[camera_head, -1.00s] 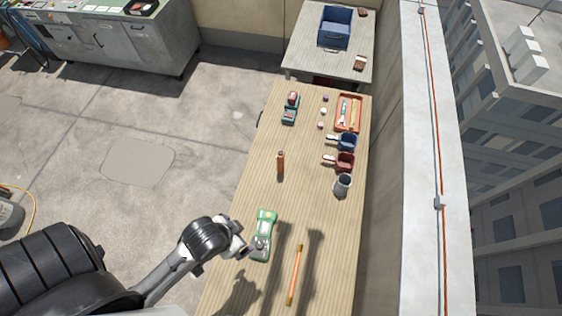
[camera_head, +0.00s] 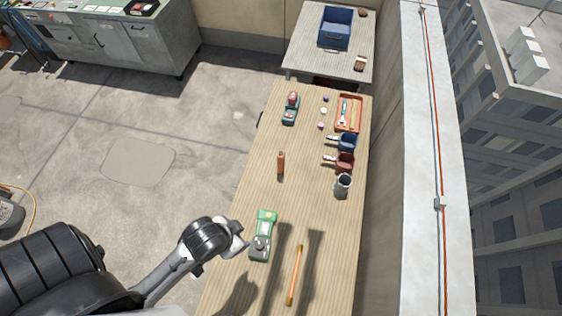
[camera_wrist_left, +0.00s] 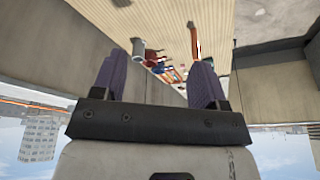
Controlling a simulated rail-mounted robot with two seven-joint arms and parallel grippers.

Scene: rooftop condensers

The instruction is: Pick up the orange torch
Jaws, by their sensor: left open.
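The orange torch (camera_head: 280,163) is a slim orange cylinder with a dark lower end, on the wooden bench left of its middle. An orange-red upright shape (camera_wrist_left: 193,40) in the left wrist view looks like it, between the fingers but farther off. My left gripper (camera_head: 243,244) is at the bench's left side, beside the green meter, nearer to me than the torch and apart from it. In the left wrist view its two dark fingers (camera_wrist_left: 160,65) stand wide apart with nothing held. My right gripper is not in view.
The green meter (camera_head: 264,232) and an orange rod (camera_head: 295,275) lie on the near bench. A grey mug (camera_head: 342,185), red cup (camera_head: 345,162), blue cup (camera_head: 347,142) and orange tray (camera_head: 358,126) line the right side. A red-teal device (camera_head: 290,107) stands farther back. Bench around the torch is clear.

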